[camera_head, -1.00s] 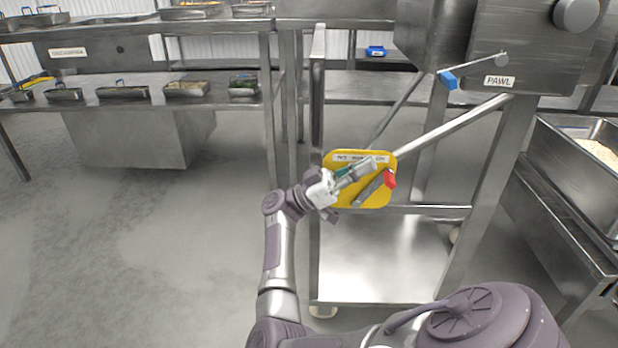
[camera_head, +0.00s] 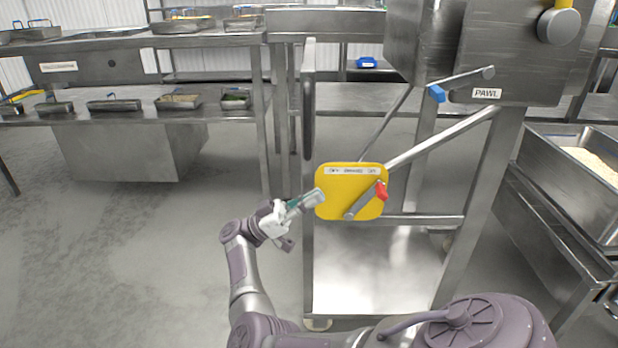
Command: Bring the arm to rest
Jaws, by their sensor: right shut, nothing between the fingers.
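My right arm (camera_head: 243,270) comes up from the bottom of the head view. Its gripper (camera_head: 312,198) is shut and empty, pointing right and slightly up. Its tip shows just at the left edge of the yellow plate (camera_head: 335,203); whether it touches the plate I cannot tell. The plate carries a white label strip and a grey lever (camera_head: 364,201) with a red end (camera_head: 381,190), tilted up to the right. My left gripper is not in view.
The steel machine with a PAWL label (camera_head: 487,93) and a blue-ended lever (camera_head: 437,93) stands at the right. A steel bin of pale grain (camera_head: 597,160) is at the far right. Shelves with trays (camera_head: 115,104) stand at the left. The floor (camera_head: 130,240) at left is clear.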

